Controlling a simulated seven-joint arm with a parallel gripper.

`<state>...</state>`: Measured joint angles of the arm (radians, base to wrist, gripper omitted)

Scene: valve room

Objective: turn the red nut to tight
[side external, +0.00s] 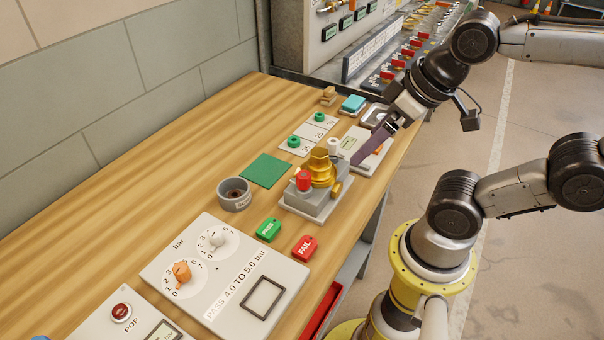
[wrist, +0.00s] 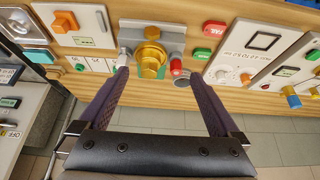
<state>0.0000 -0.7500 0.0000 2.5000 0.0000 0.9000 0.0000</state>
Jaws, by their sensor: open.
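The red nut (side external: 303,181) sits at the front-left end of a grey block (side external: 316,205) that carries a brass valve body (side external: 320,167). In the wrist view the red nut (wrist: 177,67) shows just left of the right fingertip, right of the brass body (wrist: 151,59). My gripper (side external: 356,160) is open and empty. Its purple fingers reach toward the fixture from the right in the side view, apart from the nut. In the wrist view the fingertips of my gripper (wrist: 158,73) spread on either side of the brass body.
A grey cup (side external: 234,195), a green mat (side external: 264,171), a green PASS tag (side external: 268,230) and a red FAIL tag (side external: 305,247) lie around the fixture. A gauge panel (side external: 222,272) is in front. A white knob (side external: 334,146) stands behind the brass body. Bare wood is at left.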

